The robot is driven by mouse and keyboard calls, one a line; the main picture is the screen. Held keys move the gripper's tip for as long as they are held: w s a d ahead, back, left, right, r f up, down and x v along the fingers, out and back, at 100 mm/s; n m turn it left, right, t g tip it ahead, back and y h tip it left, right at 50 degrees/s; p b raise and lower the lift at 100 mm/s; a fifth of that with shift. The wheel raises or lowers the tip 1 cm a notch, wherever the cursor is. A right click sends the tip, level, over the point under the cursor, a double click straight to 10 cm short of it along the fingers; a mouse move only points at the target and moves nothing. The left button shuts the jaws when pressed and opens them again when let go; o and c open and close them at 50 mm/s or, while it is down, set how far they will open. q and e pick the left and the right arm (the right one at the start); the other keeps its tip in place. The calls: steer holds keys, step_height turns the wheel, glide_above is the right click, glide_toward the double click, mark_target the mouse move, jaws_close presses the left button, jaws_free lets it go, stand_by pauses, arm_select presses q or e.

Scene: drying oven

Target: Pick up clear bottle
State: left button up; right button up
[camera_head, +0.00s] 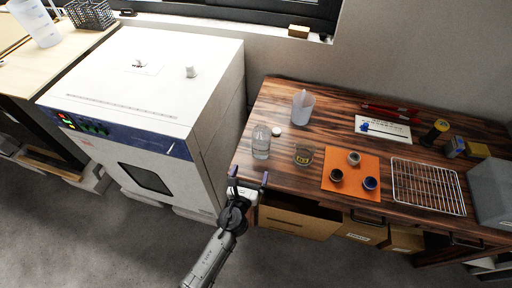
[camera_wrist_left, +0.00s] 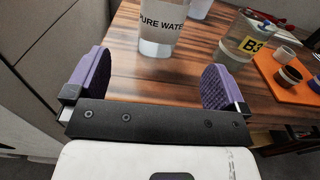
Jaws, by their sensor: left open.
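The clear bottle (camera_head: 261,142) stands upright on the wooden table near its left end. In the left wrist view the bottle (camera_wrist_left: 159,32) shows the words "PURE WATER", and its top is cut off by the frame edge. My left gripper (camera_head: 249,178) is open and empty at the table's front edge, just short of the bottle. In the left wrist view its purple fingers (camera_wrist_left: 156,80) are spread wide, and the bottle stands beyond them, between them in the picture and apart from them. My right gripper is not in view.
An orange mat (camera_head: 351,194) with small cups and a wire rack (camera_head: 428,187) lie further right. The drying oven (camera_head: 150,95) stands left.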

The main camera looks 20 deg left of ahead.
mark_target(259, 151)
arm_select(q)
steer(key=w, duration=0.5)
steer(key=w+b, duration=0.1)
steer(key=w, duration=0.1)
steer(key=shift+w+a+f, duration=0.1)
steer(key=shift+w+a, duration=0.2)
steer(key=shift+w, duration=0.05)
steer(key=shift+w+a+r+b, duration=0.15)
steer(key=shift+w+b, duration=0.35)
steer(key=shift+w, duration=1.05)
steer(key=shift+w+a+r+b, duration=0.15)
steer(key=shift+w+b, duration=0.3)
steer(key=shift+w, duration=1.1)
steer(key=shift+f, duration=0.1)
steer(key=c, duration=1)
